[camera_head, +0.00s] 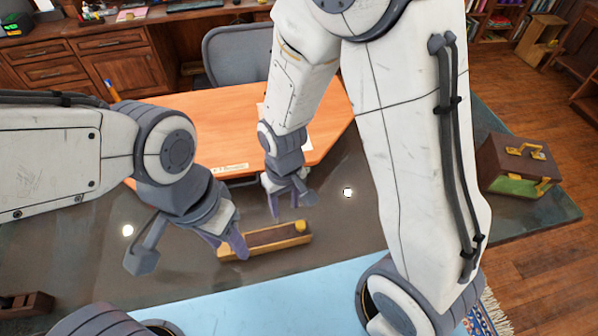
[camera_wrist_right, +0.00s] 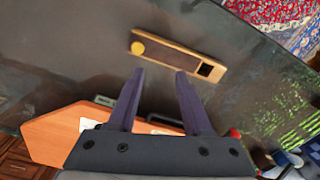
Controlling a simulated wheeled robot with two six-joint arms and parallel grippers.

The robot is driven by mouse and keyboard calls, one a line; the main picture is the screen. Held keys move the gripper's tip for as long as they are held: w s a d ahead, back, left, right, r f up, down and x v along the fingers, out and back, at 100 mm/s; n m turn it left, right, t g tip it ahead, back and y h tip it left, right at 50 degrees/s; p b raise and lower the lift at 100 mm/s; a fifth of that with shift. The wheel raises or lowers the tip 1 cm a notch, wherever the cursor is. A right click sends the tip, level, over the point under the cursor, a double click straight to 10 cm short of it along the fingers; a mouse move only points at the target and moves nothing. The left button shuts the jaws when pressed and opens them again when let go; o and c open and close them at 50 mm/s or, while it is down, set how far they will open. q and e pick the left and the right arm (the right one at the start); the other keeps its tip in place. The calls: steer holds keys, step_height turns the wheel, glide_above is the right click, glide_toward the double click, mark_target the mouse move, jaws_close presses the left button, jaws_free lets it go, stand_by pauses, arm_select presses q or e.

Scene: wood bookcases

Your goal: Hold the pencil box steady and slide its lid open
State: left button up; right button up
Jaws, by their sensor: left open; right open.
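The pencil box (camera_head: 270,240) is a long, narrow wooden box with a dark brown top, lying on the dark table. A round yellow knob (camera_head: 300,226) sits at its right end. My left gripper (camera_head: 228,248) is open, its fingers at the box's left end; I cannot tell whether they touch it. My right gripper (camera_head: 291,207) is open and empty above the table, beyond the knob end. In the right wrist view the box (camera_wrist_right: 175,52) lies ahead of the open fingers (camera_wrist_right: 160,75), with the knob (camera_wrist_right: 137,47) at left and a dark square at its other end.
An orange desk board (camera_head: 215,125) lies behind the grippers. A brown and green case with yellow fittings (camera_head: 518,165) stands at the table's right. A light blue strip (camera_head: 300,305) runs along the front. A grey chair (camera_head: 238,55) is at the back.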

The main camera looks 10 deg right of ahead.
arm_select(q)
steer(key=o, duration=0.3)
step_height(320, 180, up, 6)
steer(key=p, duration=0.3)
steer(key=shift+f+p, duration=0.25)
steer(key=shift+p, duration=0.05)
steer(key=shift+o, duration=1.1)
steer(key=n+y, duration=0.1)
steer(key=n, duration=0.6)
glide_above(223, 247)
step_height(223, 247, down, 28)
step_height(223, 247, down, 11)
arm_select(e)
steer(key=w+d+f+m, duration=0.2)
steer(key=d+f, duration=0.2)
steer(key=f, duration=0.1)
steer(key=shift+d, duration=0.15)
